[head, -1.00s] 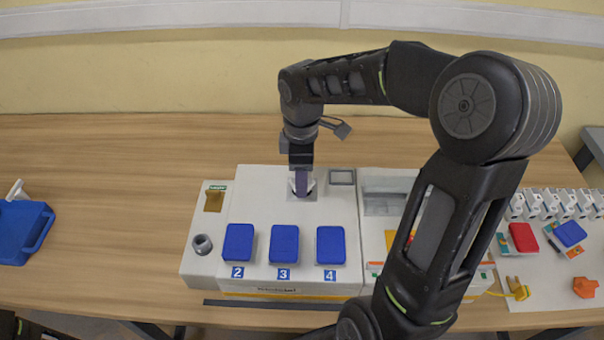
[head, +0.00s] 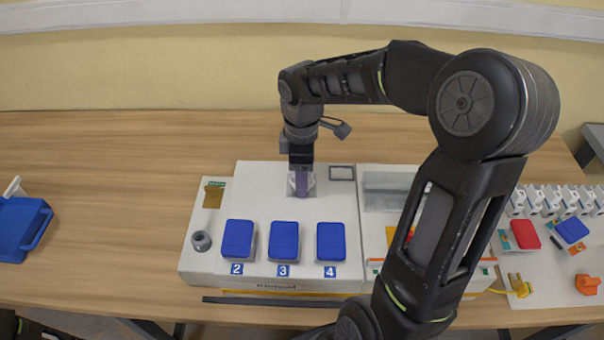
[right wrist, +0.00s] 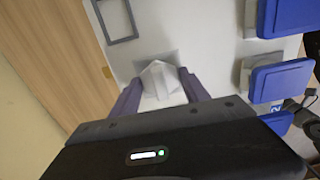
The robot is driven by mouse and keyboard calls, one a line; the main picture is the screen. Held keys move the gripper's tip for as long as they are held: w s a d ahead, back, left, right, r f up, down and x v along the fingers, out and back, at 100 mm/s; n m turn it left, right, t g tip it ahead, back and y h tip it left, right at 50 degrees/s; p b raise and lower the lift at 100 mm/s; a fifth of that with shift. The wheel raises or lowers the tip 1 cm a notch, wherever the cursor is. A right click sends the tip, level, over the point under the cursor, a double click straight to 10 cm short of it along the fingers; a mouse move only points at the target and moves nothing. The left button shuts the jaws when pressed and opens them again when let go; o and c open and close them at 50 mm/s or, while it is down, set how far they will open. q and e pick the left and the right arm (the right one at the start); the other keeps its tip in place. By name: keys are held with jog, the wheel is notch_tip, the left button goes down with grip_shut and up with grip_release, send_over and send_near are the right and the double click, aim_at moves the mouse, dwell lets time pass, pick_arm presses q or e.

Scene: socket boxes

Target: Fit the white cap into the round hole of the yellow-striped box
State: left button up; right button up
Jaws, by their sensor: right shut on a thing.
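The yellow-striped box (head: 262,208) is the white box on the table, with a yellow stripe along its lower front edge. My right gripper (head: 302,192) points down over the grey square patch on the box's upper part, its purple fingers shut on the white cap (head: 311,181). In the right wrist view the cap (right wrist: 158,80) sits between the two fingers of my right gripper (right wrist: 160,76), over or at the grey patch. The round hole is hidden under the cap and fingers, so I cannot tell how deep the cap sits. My left gripper is not in view.
Blue covers (head: 284,240) numbered 2, 3 and 4 line the box's front. An empty grey square frame (head: 342,173) is right of the gripper. A blue tray (head: 18,232) lies far left; a panel with switches (head: 545,200) is at right. Table behind is clear.

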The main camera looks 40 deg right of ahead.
jog(key=shift+f, duration=0.1)
jog(key=shift+f+b, duration=0.3)
jog(key=o, duration=1.1)
jog(key=shift+r, duration=0.1)
jog(key=shift+c, duration=0.2)
jog(key=o, duration=0.4)
jog(key=shift+o, duration=0.2)
jog(key=shift+s, duration=0.1)
notch_tip(320, 180, up, 8)
jog(key=shift+f+b, duration=0.1)
jog(key=shift+b, duration=0.25)
